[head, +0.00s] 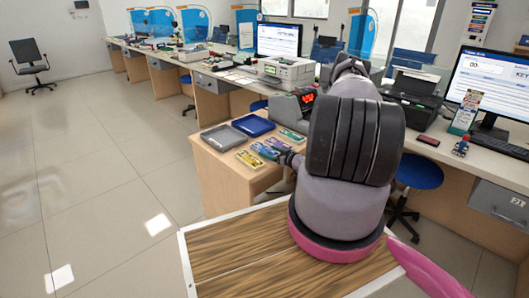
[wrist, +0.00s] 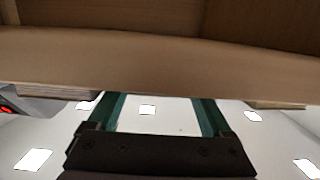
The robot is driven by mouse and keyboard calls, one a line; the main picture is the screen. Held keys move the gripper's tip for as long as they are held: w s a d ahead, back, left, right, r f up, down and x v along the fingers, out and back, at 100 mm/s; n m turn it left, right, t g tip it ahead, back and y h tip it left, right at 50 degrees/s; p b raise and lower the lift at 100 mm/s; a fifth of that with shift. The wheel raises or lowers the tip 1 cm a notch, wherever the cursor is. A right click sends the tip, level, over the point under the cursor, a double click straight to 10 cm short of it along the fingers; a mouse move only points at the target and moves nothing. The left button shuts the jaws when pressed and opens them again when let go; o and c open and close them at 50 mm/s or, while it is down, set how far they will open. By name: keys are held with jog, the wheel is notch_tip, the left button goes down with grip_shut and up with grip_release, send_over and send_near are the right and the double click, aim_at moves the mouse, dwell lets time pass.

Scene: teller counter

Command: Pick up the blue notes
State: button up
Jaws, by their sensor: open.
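The blue notes (head: 264,150) lie on the wooden counter top, in a row between yellow-green notes (head: 249,159) and other bundles. My gripper (wrist: 160,108) is open in the wrist view, its two dark green fingers apart with nothing seen between them. In the head view my arm hides most of the gripper; its end is close to the right side of the note row. The wrist view shows a broad brown wooden surface (wrist: 160,65) just beyond the fingertips and no notes. I cannot tell whether the gripper touches anything.
A grey tray (head: 222,138) and a blue tray (head: 253,125) sit behind the notes. Green notes (head: 291,135) lie to the right, near a device with a red display (head: 307,97). A blue stool (head: 419,172) stands right of my arm.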

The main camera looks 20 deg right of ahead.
aim_at(266, 150)
jog(key=shift+x, duration=1.05)
jog(key=c, duration=1)
notch_tip(266, 150, up, 9)
jog(key=shift+r, duration=0.1)
jog(key=s+a+r+m+h, duration=0.1)
jog(key=a+r+h, duration=0.1)
jog(key=a+r, duration=0.2)
jog(key=s+a+r+m+h, duration=0.1)
jog(key=a+r, duration=0.4)
jog(key=r, duration=0.1)
jog(key=s+a+r+m+t+h, duration=0.1)
jog(key=a+r+m+h, duration=0.1)
jog(key=a+r, duration=0.3)
jog(key=shift+s+h, duration=0.3)
jog(key=shift+s, duration=0.1)
